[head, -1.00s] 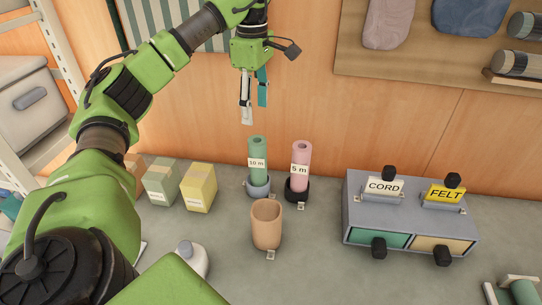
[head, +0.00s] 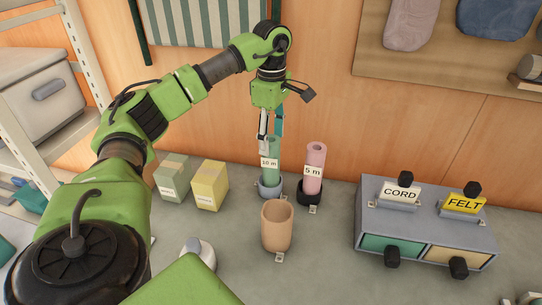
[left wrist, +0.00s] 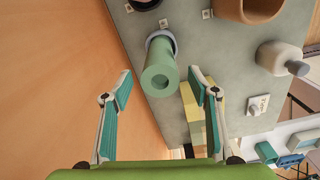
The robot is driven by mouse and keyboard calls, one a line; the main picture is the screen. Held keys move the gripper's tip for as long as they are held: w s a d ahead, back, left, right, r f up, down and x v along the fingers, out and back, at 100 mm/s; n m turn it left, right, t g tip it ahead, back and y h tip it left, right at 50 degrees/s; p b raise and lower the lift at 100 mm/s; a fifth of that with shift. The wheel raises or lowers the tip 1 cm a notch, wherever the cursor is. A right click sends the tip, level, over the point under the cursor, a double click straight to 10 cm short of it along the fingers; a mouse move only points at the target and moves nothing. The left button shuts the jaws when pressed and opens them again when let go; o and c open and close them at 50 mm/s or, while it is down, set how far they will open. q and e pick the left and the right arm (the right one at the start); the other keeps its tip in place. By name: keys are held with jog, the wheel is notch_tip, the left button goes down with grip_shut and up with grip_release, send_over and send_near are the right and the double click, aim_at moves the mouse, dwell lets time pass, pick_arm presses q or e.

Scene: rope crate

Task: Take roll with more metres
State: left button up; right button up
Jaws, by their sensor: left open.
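The green roll (head: 270,178) is labelled 10 m and stands upright in a grey-blue round holder (head: 270,190). The pink roll (head: 314,160) to its right is labelled 5 m and stands in a black holder (head: 309,195). My left gripper (head: 271,136) is open, pointing down over the top of the green roll. My right gripper is not in view.
A tan cup (head: 277,228) stands in front of the rolls. Green (head: 173,180) and yellow (head: 210,188) boxes stand to the left. A grey drawer unit (head: 427,215) with CORD and FELT signs stands right. The wooden wall (head: 330,110) is close behind.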

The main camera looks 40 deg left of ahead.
aim_at(271, 166)
pick_arm(q)
notch_tip(271, 166, down, 4)
jog(key=shift+a+r, duration=0.15)
jog(key=shift+r, duration=0.05)
jog(key=shift+c, duration=0.3)
